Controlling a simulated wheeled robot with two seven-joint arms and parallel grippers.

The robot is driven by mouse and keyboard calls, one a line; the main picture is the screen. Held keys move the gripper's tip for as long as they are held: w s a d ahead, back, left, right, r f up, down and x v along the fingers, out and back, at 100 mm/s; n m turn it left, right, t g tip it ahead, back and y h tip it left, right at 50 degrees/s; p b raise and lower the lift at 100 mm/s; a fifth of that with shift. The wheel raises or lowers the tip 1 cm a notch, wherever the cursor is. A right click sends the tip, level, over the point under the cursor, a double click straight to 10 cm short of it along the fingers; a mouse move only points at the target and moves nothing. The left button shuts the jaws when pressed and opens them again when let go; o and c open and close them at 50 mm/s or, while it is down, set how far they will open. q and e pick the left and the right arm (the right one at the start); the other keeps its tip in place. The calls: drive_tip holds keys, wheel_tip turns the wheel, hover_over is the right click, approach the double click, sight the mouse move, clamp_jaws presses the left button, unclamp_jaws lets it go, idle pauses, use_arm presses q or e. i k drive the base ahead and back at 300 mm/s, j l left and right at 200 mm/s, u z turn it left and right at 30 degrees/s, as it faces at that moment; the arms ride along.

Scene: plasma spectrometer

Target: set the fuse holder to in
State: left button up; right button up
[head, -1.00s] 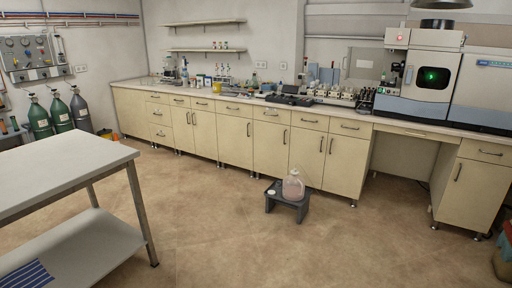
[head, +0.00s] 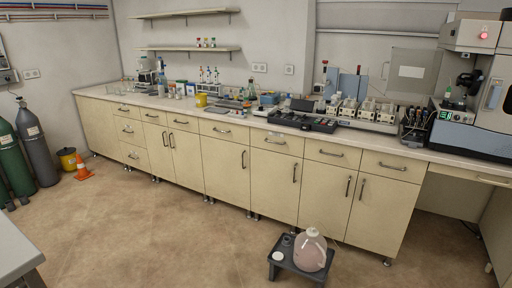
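The plasma spectrometer (head: 468,126) stands on the right end of the long bench and is cut off by the right edge of the head view. It has a grey-white and blue body with a red light on its upper box. I cannot make out a fuse holder anywhere; it is either hidden, out of frame or too small to tell. Neither of my grippers is in view.
The bench (head: 232,127) runs along the back wall, crowded with instruments and bottles. A low dark stool (head: 284,263) with a round flask (head: 311,252) stands on the floor before it. Gas cylinders (head: 37,145) and an orange cone (head: 82,168) are at left. Open floor lies between.

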sight(306, 127)
drive_tip(key=i+j+z, duration=0.1)
drive_tip(key=i+z, duration=0.15)
drive_tip(key=i, duration=0.3)
drive_tip(key=i+j+z, duration=0.25)
drive_tip(key=i, duration=0.25)
drive_tip(key=i+u, duration=0.2)
drive_tip(key=u, duration=0.4)
